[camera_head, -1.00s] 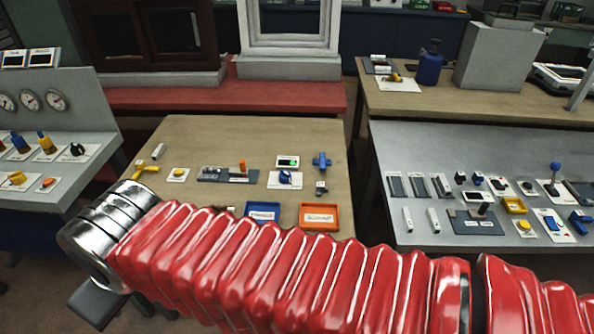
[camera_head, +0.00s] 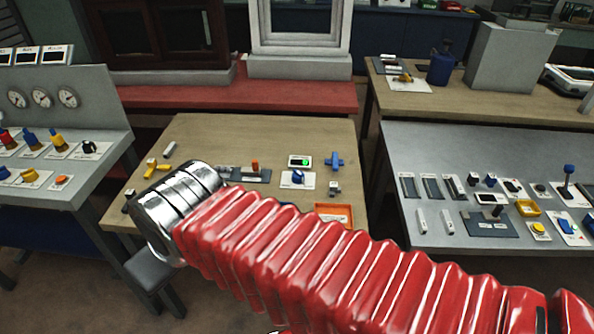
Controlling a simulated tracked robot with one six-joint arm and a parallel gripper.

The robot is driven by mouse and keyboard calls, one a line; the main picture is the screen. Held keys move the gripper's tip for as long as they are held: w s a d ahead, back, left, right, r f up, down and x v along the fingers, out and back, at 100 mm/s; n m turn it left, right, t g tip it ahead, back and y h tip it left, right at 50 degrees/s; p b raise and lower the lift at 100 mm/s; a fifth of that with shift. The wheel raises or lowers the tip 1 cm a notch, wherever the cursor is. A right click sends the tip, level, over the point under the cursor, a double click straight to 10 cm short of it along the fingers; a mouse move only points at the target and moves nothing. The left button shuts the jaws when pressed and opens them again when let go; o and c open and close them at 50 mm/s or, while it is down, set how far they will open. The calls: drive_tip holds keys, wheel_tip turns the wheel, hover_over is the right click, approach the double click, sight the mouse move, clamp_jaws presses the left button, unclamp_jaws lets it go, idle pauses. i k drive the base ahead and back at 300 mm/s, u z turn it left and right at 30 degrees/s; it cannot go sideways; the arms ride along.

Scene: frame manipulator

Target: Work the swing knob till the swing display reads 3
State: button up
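A blue knob (camera_head: 298,176) sits on a white plate on the middle wooden table. A small display with a green spot (camera_head: 300,161) lies just behind it; its reading is too small to make out. A black knob (camera_head: 89,147) is on the left console, below several small white screens. The labels are not readable, so I cannot tell which knob is the swing knob. My red arm with its silver ring crosses the front of the picture. My gripper is not visible; the ring lies left of and nearer than the blue knob.
The wooden table (camera_head: 230,130) also holds a blue valve-like handle (camera_head: 335,161), yellow parts and an orange tray (camera_head: 336,209), partly hidden by my arm. A grey bench (camera_head: 420,150) with many controls stands right. A grey stool (camera_head: 150,268) is at lower left. Floor shows between tables.

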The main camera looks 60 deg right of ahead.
sight(298, 176)
drive_tip(key=u, duration=0.05)
drive_tip(key=i, duration=1)
drive_tip(key=z, duration=0.05)
